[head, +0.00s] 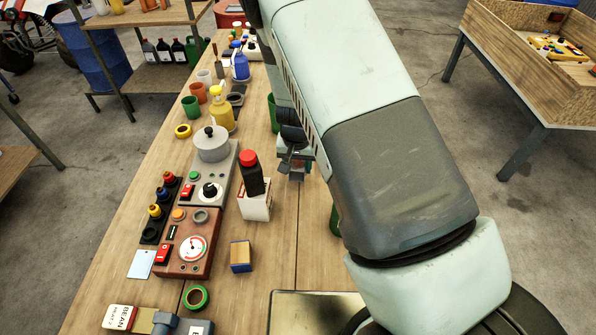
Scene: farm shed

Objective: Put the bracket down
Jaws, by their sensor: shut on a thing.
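My gripper (293,155) is in the middle of the head view, left of my arm and over the wooden workbench (270,222). It is shut on a small dark grey piece, the bracket (296,172), which shows just under the fingers. Its exact shape is hard to make out at this size. I cannot tell whether its underside touches the bench. It is to the right of the black bottle with a red cap (253,175), apart from it.
The bottle stands in a white holder (256,207). Control boxes (185,250), a grey pot (211,145) and a yellow spray bottle (222,110) stand left. A blue-and-tan block (241,256) lies nearer. Bare wood shows around the block. My arm hides much of the bench's right side.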

